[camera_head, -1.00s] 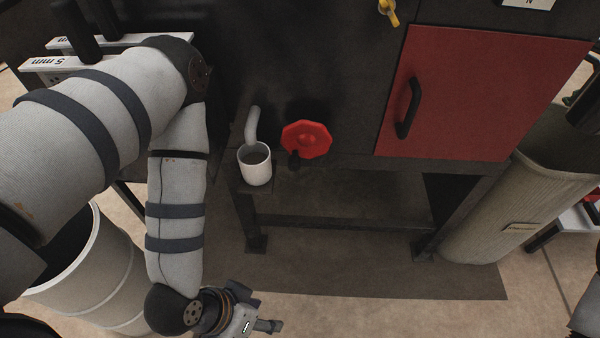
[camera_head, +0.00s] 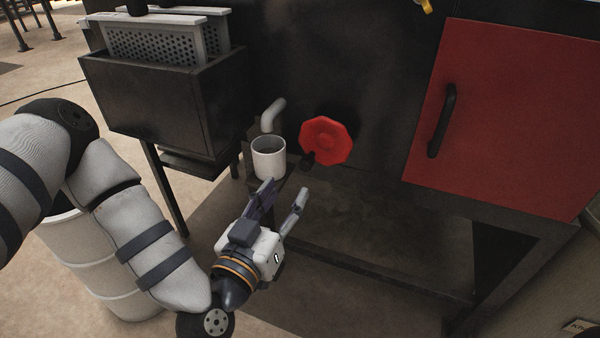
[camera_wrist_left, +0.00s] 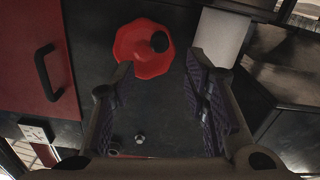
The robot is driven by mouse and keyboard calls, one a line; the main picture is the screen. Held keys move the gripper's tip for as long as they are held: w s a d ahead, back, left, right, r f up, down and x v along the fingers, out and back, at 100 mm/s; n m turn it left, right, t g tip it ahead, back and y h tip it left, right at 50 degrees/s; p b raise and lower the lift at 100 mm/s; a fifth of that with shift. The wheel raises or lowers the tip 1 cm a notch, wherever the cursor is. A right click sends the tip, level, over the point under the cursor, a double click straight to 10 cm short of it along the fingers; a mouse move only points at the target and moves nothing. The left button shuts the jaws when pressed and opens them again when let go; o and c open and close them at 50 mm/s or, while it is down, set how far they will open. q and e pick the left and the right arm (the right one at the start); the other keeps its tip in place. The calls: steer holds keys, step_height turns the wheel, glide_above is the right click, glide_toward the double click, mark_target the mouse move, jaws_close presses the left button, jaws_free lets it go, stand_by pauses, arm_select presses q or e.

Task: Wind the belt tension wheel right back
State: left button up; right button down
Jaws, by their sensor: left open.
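The belt tension wheel is taken to be the red octagonal handwheel (camera_head: 327,141) on the dark machine front. It has a dark crank knob (camera_head: 308,158) at its lower left. The wheel also shows in the left wrist view (camera_wrist_left: 138,48), with the knob (camera_wrist_left: 160,42) on its face. My left gripper (camera_head: 282,191) is open and empty, below and left of the wheel, its fingers pointing up toward it. In the left wrist view the wheel lies ahead, beyond the fingertips (camera_wrist_left: 160,70). My right gripper is not in view.
A white cup (camera_head: 268,158) stands on a small ledge under a grey spout (camera_head: 272,115), close left of the wheel. A red door (camera_head: 510,120) with a black handle is at right. A dark box with perforated plates (camera_head: 160,95) is at left. A pale drum (camera_head: 100,260) stands below.

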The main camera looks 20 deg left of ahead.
mark_target(303, 167)
arm_select(q)
steer(key=w+b, duration=0.1)
steer(key=w, duration=0.8)
steer(key=shift+w+d, duration=0.15)
steer(key=shift+w, duration=0.1)
steer(key=shift+c, duration=0.6)
steer(key=shift+f, duration=0.1)
jaws_close()
